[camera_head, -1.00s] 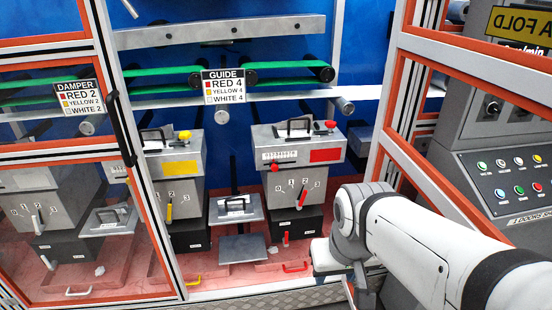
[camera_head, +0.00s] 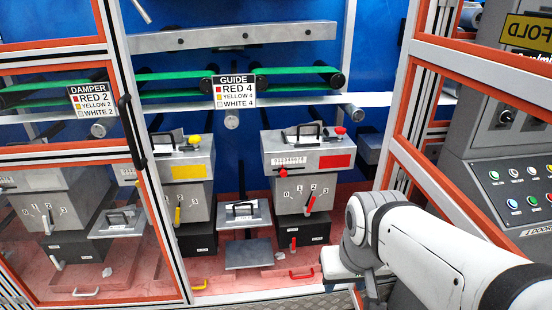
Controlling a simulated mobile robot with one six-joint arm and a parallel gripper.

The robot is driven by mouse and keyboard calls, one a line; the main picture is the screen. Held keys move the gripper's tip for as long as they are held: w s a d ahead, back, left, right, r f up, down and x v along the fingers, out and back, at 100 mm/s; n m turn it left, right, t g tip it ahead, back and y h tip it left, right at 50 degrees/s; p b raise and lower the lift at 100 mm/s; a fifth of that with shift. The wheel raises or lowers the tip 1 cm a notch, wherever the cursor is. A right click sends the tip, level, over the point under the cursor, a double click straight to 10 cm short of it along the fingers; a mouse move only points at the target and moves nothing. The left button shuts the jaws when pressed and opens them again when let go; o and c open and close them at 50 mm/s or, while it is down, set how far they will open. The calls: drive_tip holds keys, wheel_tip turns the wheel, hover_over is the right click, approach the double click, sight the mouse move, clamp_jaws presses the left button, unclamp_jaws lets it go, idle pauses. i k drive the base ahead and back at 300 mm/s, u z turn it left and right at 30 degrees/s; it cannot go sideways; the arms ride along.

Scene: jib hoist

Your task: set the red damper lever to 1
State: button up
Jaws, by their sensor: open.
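The red unit (camera_head: 308,155) is a grey box with a red plate, at the middle right behind the frame. Its face has a 0 to 3 scale and a red-handled lever (camera_head: 310,203), tilted with its tip up and right; its exact setting is too small to read surely. A second small red lever (camera_head: 293,243) sits on the black box below. No label shows which one is the damper. The damper sign (camera_head: 91,100) reads red 2, yellow 2, white 2. My white arm reaches in from the right, short of the red unit; I cannot make out my gripper's fingers.
The yellow unit (camera_head: 187,165) stands left of the red one, with a grey stand (camera_head: 247,253) between them. A guide sign (camera_head: 235,91) hangs above. Orange-edged door frames (camera_head: 480,75) flank the opening. A button panel (camera_head: 520,190) is at the right.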

sight(307, 209)
drive_tip(key=k, duration=1.3)
drive_tip(key=u, duration=0.4)
drive_tip(key=i, duration=1.95)
drive_tip(key=z, duration=0.35)
